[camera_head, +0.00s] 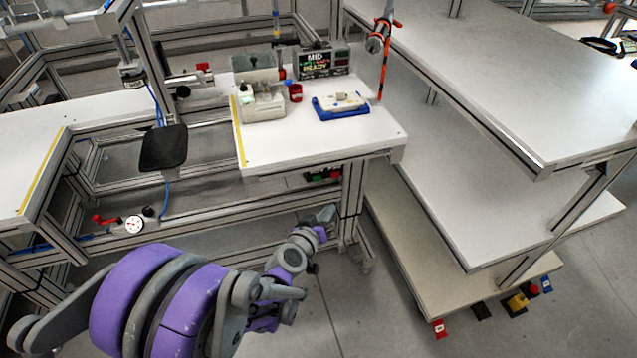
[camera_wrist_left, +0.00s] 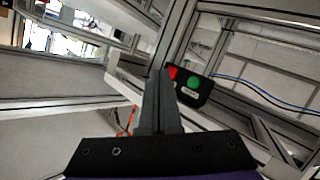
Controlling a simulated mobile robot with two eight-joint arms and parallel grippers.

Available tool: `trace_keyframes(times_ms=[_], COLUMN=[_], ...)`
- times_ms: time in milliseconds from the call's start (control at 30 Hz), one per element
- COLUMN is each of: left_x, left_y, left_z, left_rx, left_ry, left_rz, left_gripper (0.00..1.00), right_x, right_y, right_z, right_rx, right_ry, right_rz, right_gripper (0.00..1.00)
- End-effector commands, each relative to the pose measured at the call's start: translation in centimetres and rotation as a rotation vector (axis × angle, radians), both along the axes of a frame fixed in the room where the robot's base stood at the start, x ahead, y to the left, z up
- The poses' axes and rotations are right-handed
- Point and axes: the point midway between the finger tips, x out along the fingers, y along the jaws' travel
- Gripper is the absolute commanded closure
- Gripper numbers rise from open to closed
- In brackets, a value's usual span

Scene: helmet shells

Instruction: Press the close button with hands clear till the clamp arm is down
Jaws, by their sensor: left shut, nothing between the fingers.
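A dark button box hangs under the front of the workbench (camera_head: 385,146); it shows in the left wrist view (camera_wrist_left: 188,96) with a red button (camera_wrist_left: 173,72) and a green button (camera_wrist_left: 194,83). The label under the green button is too small to read. My left gripper (camera_head: 327,213) is below the bench front, lower than the box. Its fingers (camera_wrist_left: 160,75) are shut and empty, and their tips overlap the red button's left side in the wrist view; contact cannot be told. A clamp fixture (camera_head: 262,105) stands on the bench; its arm's position is unclear. My right gripper is not in view.
A blue tray (camera_head: 325,110) with a white part and a red cup (camera_head: 295,92) stand near the fixture. A tiered shelf (camera_head: 500,110) is at the right. Bench legs frame the space around my gripper.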

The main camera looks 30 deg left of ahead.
Motion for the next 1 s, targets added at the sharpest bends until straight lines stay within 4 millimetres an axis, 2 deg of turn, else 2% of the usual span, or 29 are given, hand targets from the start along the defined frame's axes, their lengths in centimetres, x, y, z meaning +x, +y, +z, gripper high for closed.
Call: trace_keyframes(times_ms=[367,800,1000], left_x=[0.7,4.5,5.5], left_y=[0.7,5.2,6.3], left_z=[0.2,0.2,0.2], left_rx=[-0.003,-0.001,-0.001], left_ry=[0.001,0.0,0.002], left_rz=[-0.001,-0.001,-0.003], left_gripper=[1.0,1.0,1.0], right_x=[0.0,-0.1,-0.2], right_y=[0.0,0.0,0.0], right_z=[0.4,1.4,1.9], right_rx=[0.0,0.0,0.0], right_ry=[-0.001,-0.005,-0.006], right_rz=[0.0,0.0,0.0], right_gripper=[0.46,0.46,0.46])
